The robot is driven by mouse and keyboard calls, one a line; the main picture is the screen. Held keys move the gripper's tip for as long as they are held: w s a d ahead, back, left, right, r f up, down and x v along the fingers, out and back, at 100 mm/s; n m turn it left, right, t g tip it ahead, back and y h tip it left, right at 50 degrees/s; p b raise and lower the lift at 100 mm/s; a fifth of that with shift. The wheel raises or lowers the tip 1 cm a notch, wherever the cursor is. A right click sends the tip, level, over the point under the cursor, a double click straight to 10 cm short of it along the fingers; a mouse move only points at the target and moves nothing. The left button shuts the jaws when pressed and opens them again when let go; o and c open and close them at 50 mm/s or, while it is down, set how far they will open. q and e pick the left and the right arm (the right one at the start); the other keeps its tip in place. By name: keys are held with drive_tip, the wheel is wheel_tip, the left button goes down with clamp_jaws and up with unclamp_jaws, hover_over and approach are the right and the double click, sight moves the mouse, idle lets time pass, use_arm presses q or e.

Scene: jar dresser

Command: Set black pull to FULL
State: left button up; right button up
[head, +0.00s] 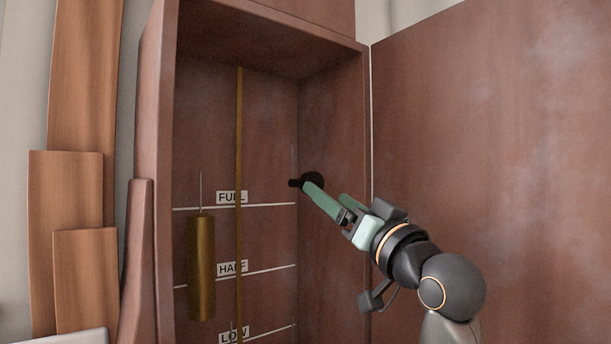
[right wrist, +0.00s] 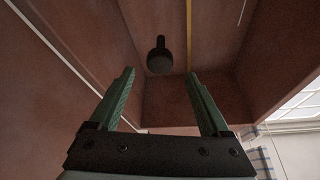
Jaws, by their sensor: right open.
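The black pull (head: 311,180) is a dark round knob with a short stub on its left, at the right side of the tall brown case. In the head view it appears a little above the line labelled FULL (head: 231,198). The right wrist view shows the black pull (right wrist: 159,56) ahead, just beyond the fingertips and roughly centred between them. My right gripper (head: 328,193) is open, with green fingers. One fingertip overlaps the pull in the head view; I cannot tell whether they touch. My left gripper is not in view.
A brass weight (head: 201,268) hangs on a thin line at the left inside the case. The case's side walls flank the opening. A wide brown panel (head: 490,130) stands at right.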

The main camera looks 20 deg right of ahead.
sight(304, 177)
drive_tip(key=p+x, duration=0.2)
drive_tip(key=x, duration=0.8)
drive_tip(key=shift+f, duration=0.1)
clamp_jaws()
idle(0.4)
idle(0.4)
